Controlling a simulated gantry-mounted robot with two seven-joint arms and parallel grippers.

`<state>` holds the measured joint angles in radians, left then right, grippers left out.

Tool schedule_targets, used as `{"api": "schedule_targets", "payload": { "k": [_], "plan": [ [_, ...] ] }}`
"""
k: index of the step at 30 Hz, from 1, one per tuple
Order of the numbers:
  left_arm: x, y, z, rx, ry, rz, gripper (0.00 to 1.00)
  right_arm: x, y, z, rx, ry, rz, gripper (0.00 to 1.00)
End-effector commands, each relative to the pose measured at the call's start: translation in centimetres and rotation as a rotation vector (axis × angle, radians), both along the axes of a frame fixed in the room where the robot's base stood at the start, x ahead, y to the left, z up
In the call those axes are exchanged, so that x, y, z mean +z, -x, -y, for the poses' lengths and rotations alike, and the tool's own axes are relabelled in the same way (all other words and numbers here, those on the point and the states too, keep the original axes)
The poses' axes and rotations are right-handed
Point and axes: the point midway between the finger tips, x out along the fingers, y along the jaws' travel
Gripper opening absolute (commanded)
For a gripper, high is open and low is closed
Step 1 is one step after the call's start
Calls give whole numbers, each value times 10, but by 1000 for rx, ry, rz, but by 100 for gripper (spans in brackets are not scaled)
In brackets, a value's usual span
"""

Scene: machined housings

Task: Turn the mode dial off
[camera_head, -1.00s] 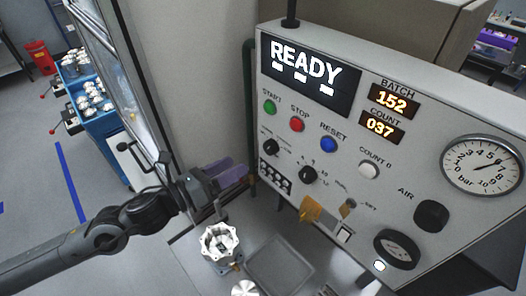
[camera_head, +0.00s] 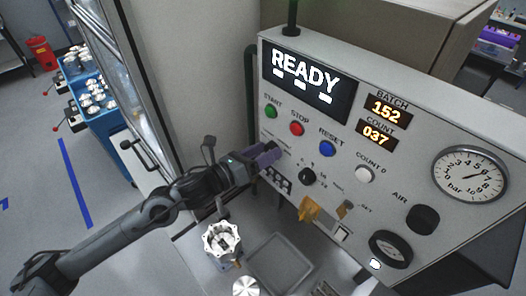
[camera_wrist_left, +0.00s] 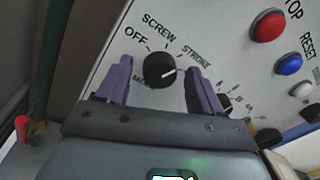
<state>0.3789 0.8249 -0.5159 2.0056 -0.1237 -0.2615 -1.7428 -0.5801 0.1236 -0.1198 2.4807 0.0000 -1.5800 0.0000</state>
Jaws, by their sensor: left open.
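The mode dial (camera_wrist_left: 159,70) is a round black knob on the pale panel in the left wrist view. Labels OFF, SCREW and STROKE stand around it, with OFF at its upper left. Its white mark points to the right, on the STROKE side and away from OFF. My left gripper (camera_wrist_left: 160,66) is open, with one purple finger on each side of the dial and visible gaps to it. In the head view my left gripper (camera_head: 268,154) is at the panel's left edge and hides the dial. My right gripper is not in view.
On the panel, a green start button (camera_head: 271,111), a red stop button (camera_head: 297,129) and a blue reset button (camera_head: 327,148) sit above the dial. Another black knob (camera_head: 307,176) is to its right. A metal housing (camera_head: 222,241) stands below the arm beside a grey tray (camera_head: 279,262).

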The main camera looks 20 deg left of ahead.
Motion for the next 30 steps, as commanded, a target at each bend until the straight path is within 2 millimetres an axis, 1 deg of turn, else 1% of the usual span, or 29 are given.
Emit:
{"api": "schedule_targets", "payload": {
  "k": [4, 15, 23, 30],
  "plan": [
    [0, 0, 0, 0, 0, 0, 66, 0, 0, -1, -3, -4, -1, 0],
    [0, 0, 0, 0, 0, 0, 10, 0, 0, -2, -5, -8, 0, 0],
    [0, 0, 0, 0, 23, -10, 10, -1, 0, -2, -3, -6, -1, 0],
    [-2, 0, 0, 1, 124, -59, 10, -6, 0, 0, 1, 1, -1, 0]
  ]
}}
